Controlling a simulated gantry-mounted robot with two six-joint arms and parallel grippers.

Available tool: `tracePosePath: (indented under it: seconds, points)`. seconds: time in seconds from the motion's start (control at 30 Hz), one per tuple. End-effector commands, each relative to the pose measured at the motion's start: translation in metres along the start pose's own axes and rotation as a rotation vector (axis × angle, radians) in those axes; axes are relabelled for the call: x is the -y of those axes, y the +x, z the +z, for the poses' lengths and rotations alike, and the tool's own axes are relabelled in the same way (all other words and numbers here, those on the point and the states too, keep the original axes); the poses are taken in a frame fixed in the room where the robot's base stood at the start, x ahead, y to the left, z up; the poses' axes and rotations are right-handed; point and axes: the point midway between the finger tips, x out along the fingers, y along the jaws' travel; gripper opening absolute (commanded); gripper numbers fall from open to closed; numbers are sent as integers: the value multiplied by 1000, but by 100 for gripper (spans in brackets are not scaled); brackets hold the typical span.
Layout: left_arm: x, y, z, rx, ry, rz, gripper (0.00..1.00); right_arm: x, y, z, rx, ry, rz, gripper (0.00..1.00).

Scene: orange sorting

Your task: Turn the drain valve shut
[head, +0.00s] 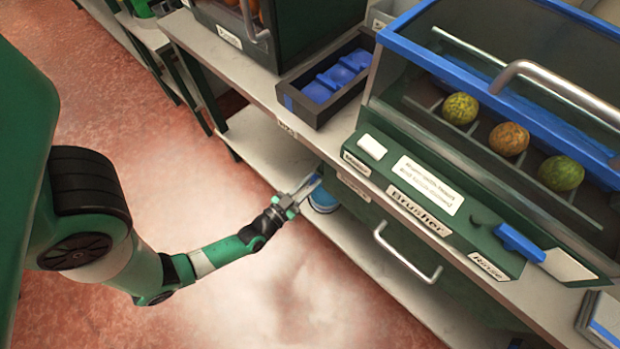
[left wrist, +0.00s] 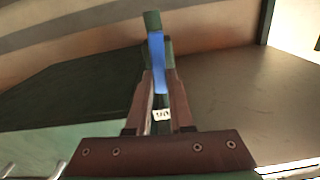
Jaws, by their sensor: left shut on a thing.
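The drain valve shows as a blue lever (left wrist: 157,62) in the left wrist view, upright between my fingertips, with a dark green part behind its top. My left gripper (head: 304,189) is low beside the front of the green brusher machine, in the gap above the lower shelf. In the left wrist view, my left gripper (left wrist: 159,84) is shut on the blue lever. The fingers hide the lever's lower part. A small white label (left wrist: 161,114) shows between the fingers. My right gripper is not in view.
The brusher's drawer handle (head: 406,254) sticks out to the right. Several fruits lie under the clear cover, including an orange one (head: 508,139). A dark tray (head: 325,92) with blue cups stands on the bench. The floor is clear.

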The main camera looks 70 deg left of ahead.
Motion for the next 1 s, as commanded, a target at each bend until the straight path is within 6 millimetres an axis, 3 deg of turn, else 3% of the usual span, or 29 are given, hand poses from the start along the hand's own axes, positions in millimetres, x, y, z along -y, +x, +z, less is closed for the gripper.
tracePosePath:
  seconds: [0.4,1.0]
  points:
    - [-6,0,-2,4,338,3,0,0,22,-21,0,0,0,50]
    - [-14,0,7,3,908,3,0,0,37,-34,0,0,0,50]
